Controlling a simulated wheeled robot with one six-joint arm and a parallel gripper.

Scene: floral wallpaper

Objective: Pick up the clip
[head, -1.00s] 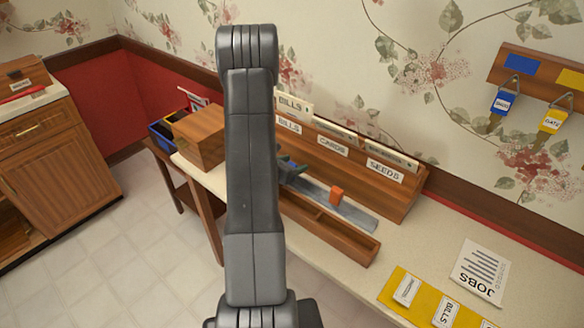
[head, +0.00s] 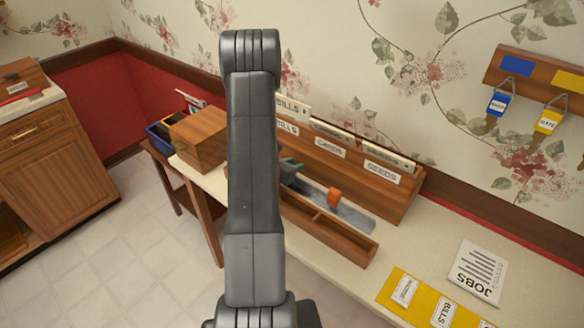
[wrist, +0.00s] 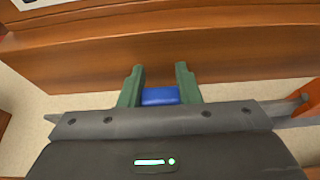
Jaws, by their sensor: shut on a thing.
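A small blue block-like piece, which I take for the clip (wrist: 160,96), lies between the two green fingers of my gripper (wrist: 159,86) in the wrist view. The fingers are shut on it from both sides. Its lower part is hidden by my gripper's dark body. In the head view, my gripper (head: 291,170) shows only in part, to the right of my arm, by the front of the wooden file rack. The clip cannot be made out there.
An orange piece (head: 334,197) sits on a grey strip (head: 352,213) to the right of my gripper. A wooden rack (head: 397,202) with labelled cards stands behind it, and a shallow wooden tray (head: 335,237) in front. A yellow mat (head: 395,293) and JOBS sheet (head: 479,272) lie right.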

